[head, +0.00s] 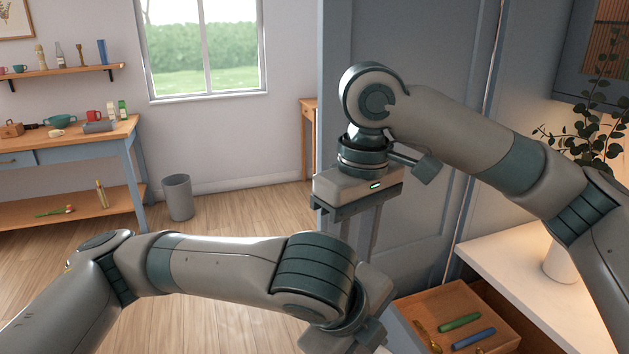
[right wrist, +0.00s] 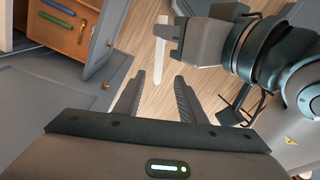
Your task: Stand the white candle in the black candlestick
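The white candle (right wrist: 159,66) shows in the right wrist view as a slim pale stick, beyond my right gripper's fingertips. My left gripper (right wrist: 166,42) comes in from the right there and appears shut on the candle, gripping it partway along. In the head view my left gripper is mostly out of frame at the bottom, and the candle does not show. My right gripper (right wrist: 157,92) is open and empty, with its fingers apart; in the head view it (head: 366,235) points down in front of the blue-grey panel. I cannot make out a black candlestick in either view.
An open wooden drawer (head: 400,309) holds a green, a blue and a gold-coloured item. A white counter (head: 510,255) with a plant stands at the right. A workbench (head: 130,128), a wall shelf (head: 60,72) and a grey bin (head: 179,198) are farther back. Open floor lies between.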

